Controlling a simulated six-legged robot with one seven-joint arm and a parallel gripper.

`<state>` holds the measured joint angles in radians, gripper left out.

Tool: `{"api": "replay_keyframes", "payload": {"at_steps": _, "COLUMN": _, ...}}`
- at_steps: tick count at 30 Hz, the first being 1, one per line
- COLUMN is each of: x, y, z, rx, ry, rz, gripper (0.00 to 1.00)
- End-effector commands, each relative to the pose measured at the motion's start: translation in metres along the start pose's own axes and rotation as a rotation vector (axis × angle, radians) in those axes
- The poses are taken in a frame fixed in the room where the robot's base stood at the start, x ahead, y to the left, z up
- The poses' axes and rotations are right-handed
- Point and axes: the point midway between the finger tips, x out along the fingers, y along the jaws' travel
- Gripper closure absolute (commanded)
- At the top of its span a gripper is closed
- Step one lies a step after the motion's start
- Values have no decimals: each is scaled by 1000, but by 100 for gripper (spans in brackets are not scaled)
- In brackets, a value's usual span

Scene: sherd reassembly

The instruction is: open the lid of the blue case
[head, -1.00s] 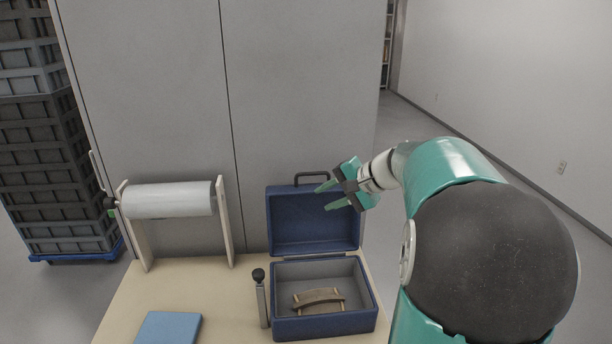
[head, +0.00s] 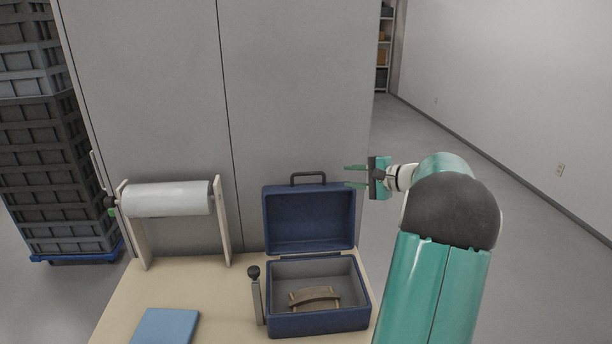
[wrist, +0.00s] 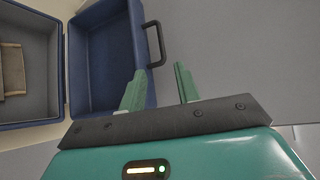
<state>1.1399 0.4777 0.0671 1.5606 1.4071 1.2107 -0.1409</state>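The blue case (head: 318,322) stands on the table with its lid (head: 308,217) raised upright at the back. The dark handle (head: 308,175) tops the lid, and a curved brown sherd on a support (head: 314,297) lies inside the case. My gripper (head: 350,176) is to the right of the lid's upper edge, fingers pointing left. In the wrist view my gripper (wrist: 158,85) has its two fingers spread with nothing between them. The lid (wrist: 103,60) and handle (wrist: 155,44) show just beyond the fingers there, and the gripper looks apart from the handle.
A white roll on a wooden stand (head: 168,199) is at the table's left back. A blue pad (head: 165,327) lies at the front, and a dark-knobbed post (head: 256,295) stands beside the case. A grey cabinet (head: 150,90) is behind. Open floor lies right.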

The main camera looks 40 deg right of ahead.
Motion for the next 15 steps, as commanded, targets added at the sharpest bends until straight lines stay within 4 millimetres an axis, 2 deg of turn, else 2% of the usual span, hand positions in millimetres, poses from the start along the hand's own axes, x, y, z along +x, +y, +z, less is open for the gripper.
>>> {"api": "replay_keyframes", "payload": {"at_steps": 3, "x": -4, "y": 0, "z": -7, "rx": 7, "ry": 8, "rz": -13, "gripper": 68}}
{"api": "replay_keyframes", "payload": {"at_steps": 8, "x": 7, "y": 0, "z": -9, "rx": 8, "ry": 10, "rz": -15, "gripper": 68}}
{"api": "replay_keyframes", "payload": {"at_steps": 15, "x": 51, "y": 0, "z": -8, "rx": 8, "ry": 8, "rz": -13, "gripper": 68}}
